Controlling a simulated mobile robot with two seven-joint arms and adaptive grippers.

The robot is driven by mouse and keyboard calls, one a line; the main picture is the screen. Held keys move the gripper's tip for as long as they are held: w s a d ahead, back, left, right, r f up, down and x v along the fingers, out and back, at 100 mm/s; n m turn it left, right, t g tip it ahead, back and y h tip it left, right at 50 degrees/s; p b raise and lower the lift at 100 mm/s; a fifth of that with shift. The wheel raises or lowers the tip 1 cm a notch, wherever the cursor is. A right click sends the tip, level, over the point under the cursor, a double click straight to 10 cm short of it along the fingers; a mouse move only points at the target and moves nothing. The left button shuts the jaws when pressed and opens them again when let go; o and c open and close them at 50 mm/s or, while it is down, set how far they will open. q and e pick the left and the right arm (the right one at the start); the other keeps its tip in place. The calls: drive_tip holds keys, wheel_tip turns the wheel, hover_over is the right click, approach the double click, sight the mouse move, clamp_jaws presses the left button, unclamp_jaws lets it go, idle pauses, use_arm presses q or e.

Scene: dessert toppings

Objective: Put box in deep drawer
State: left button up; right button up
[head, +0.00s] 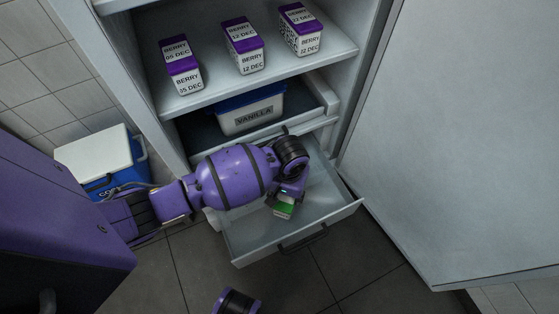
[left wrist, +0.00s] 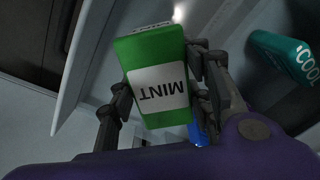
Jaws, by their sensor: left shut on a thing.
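A green-lidded box labelled MINT (left wrist: 158,85) is held between the fingers of my left gripper (left wrist: 158,100) in the left wrist view. In the head view the left gripper (head: 288,190) points down over the open deep drawer (head: 338,208), and the green box (head: 284,210) shows below it. The drawer is pulled out at the bottom of the fridge and has a dark handle on its front. I cannot tell whether the box touches the drawer floor. My arm hides the drawer's back left part. My right gripper is not clearly seen.
Three purple-lidded BERRY boxes (head: 243,47) stand on the upper shelf. A VANILLA tub (head: 252,112) with a blue lid sits on the level below. The fridge door (head: 455,130) stands open at the right. A blue and white cooler (head: 98,160) stands at the left.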

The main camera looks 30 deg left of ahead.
use_arm(q)
drive_tip(key=f+b, duration=0.2)
drive_tip(key=f, duration=0.3)
drive_tip(key=shift+s+f, duration=0.15)
drive_tip(key=shift+s, duration=0.05)
wheel_tip(320, 180, down, 5)
drive_tip(key=b, duration=0.3)
drive_tip(key=shift+w, duration=0.1)
use_arm(e)
drive_tip(key=shift+g, duration=0.3)
drive_tip(key=f, duration=0.1)
drive_tip(key=s+f, duration=0.1)
drive_tip(key=f, duration=0.3)
drive_tip(key=shift+s+d+f, duration=0.15)
drive_tip(key=shift+s+f, duration=0.1)
use_arm(q)
drive_tip(key=o, duration=1.4)
